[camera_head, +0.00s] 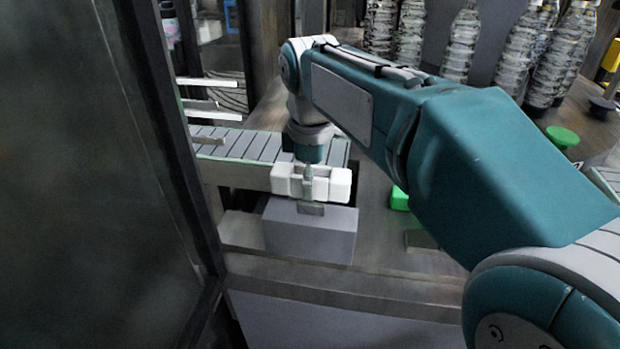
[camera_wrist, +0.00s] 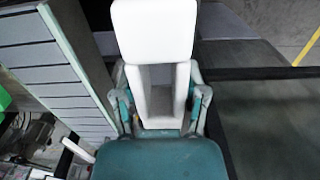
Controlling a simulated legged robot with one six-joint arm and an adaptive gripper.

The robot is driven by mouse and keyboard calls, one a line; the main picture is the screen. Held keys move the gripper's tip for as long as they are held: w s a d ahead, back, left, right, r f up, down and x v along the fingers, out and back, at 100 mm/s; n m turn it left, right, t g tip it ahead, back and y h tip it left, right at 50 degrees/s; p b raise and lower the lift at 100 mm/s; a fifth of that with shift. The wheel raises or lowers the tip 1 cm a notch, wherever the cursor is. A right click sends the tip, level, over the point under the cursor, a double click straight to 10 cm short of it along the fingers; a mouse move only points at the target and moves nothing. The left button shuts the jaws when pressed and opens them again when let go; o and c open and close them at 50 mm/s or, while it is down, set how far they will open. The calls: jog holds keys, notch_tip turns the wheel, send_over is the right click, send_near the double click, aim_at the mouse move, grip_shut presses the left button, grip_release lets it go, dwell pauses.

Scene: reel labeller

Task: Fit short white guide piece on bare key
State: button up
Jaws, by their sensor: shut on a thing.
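A short white guide piece (camera_head: 341,186), blocky with a recess, is held in my gripper (camera_head: 312,188) above a grey box. In the wrist view the white piece (camera_wrist: 154,30) stands between the two fingers of my gripper (camera_wrist: 161,92), which is shut on it. A small grey metal part (camera_head: 311,208) shows just below the piece at the top of the box; I cannot tell whether it is a fingertip. I cannot make out the bare key for certain in either view.
The grey box (camera_head: 308,240) sits on the bench by the end of a slatted conveyor (camera_head: 240,143). A dark panel (camera_head: 80,180) fills the left side. Bottles (camera_head: 462,40) and a green knob (camera_head: 562,136) are at the right.

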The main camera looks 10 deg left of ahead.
jog(key=shift+f, duration=2.35)
jog(key=o, duration=1.3)
notch_tip(320, 180, up, 12)
jog(key=shift+f, duration=0.1)
